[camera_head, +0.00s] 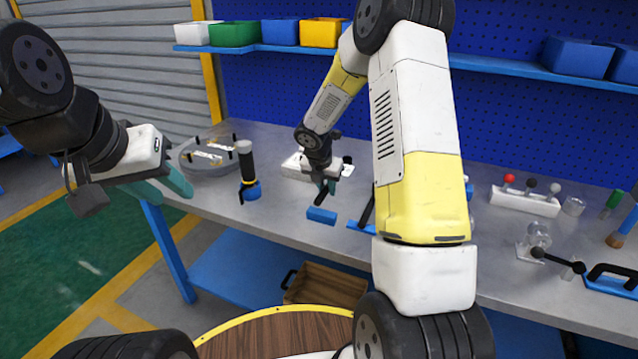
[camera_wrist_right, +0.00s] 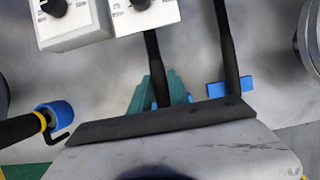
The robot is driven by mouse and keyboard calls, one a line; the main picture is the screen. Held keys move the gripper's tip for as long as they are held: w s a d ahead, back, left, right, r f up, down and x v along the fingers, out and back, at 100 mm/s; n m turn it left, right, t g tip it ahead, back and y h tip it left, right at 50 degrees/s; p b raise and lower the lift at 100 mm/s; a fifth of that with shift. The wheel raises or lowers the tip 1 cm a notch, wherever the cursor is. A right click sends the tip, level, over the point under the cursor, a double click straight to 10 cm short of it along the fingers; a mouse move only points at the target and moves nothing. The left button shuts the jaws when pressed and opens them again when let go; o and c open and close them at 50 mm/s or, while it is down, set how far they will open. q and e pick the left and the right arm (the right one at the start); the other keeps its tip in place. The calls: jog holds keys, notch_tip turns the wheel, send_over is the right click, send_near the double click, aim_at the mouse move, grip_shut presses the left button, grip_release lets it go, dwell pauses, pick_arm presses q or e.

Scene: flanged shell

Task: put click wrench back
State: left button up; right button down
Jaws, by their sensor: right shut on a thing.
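My right gripper (camera_head: 326,184) is over the middle of the workbench. In the right wrist view its teal fingers (camera_wrist_right: 160,92) are shut on a thin black bar, which looks like the click wrench (camera_wrist_right: 152,55). Much of the bar is hidden by the gripper. A similar black bar (camera_head: 367,208) stands to the right in a blue holder (camera_head: 360,227); it also shows in the right wrist view (camera_wrist_right: 224,35). A separate blue block (camera_head: 321,215) sits near the bench's front edge, just below the gripper. My left gripper (camera_head: 168,186) is open and empty at the bench's left end.
A black tool with a yellow band and blue base (camera_head: 248,172) stands left of the right gripper. White knob boxes (camera_wrist_right: 75,20) lie behind the gripper. A lever box (camera_head: 525,201) is at right.

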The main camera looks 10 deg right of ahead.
jog(key=shift+w+d, duration=0.3)
jog(key=shift+w, duration=0.05)
jog(key=shift+s+x, duration=0.15)
jog(key=shift+x, duration=0.75)
jog(key=shift+s+x, duration=0.2)
jog(key=shift+x, duration=0.7)
jog(key=c, duration=1.3)
grip_release()
jog(key=shift+a+f, duration=0.1)
jog(key=shift+f, duration=0.1)
jog(key=shift+o, duration=0.2)
jog(key=shift+r, duration=0.15)
